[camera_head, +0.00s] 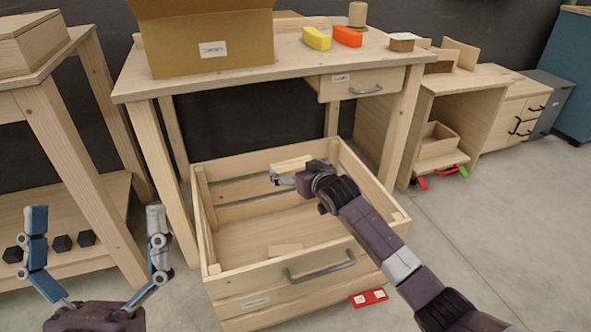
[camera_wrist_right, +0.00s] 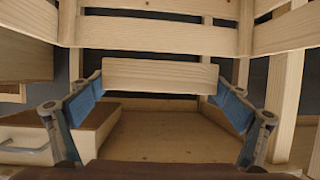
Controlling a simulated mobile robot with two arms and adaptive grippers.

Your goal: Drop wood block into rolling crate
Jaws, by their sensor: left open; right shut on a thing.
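The rolling crate (camera_head: 303,270) is a slatted light-wood box with a grey handle on its front, standing on the floor before the workbench. My right gripper (camera_head: 283,177) is over the crate's opening, toward its back, and shut on a pale wood block (camera_head: 292,162). In the right wrist view the wood block (camera_wrist_right: 158,75) lies across between the blue fingertips, above the crate's floor (camera_wrist_right: 150,135). Another pale wood piece (camera_head: 285,250) is inside the crate near the front wall. My left gripper (camera_head: 97,222) is open and empty at the lower left, apart from the crate.
The workbench (camera_head: 280,72) behind the crate bears a cardboard box (camera_head: 210,45), a yellow block (camera_head: 317,39) and an orange block (camera_head: 347,37). A red item (camera_head: 368,298) lies on the floor by the crate's front. A table (camera_head: 55,110) with a lower shelf stands left.

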